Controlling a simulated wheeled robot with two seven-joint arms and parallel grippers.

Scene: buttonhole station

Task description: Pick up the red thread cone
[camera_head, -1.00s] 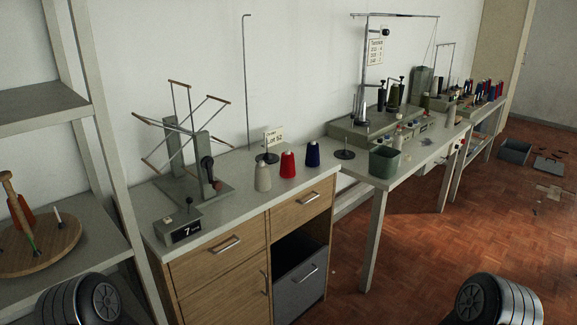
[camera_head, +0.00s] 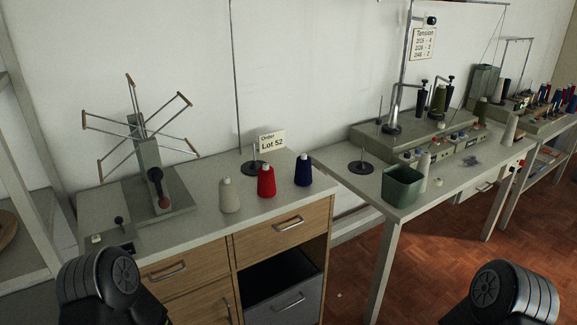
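The red thread cone (camera_head: 266,182) stands upright on the cabinet's grey top (camera_head: 205,226), between a cream cone (camera_head: 229,196) on its left and a dark blue cone (camera_head: 303,171) on its right. The three stand close together but apart. Black rounded parts of my two arms show at the bottom left and bottom right of the head view, nearer than the cabinet. No gripper fingers show, and nothing touches the red cone.
A winder with spread arms (camera_head: 152,175) stands left of the cones. Behind them are a thin stand (camera_head: 252,167) and a "Lot 52" card (camera_head: 272,141). Right of them are a black spindle base (camera_head: 361,167) and a green bin (camera_head: 402,186) on the neighbouring table.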

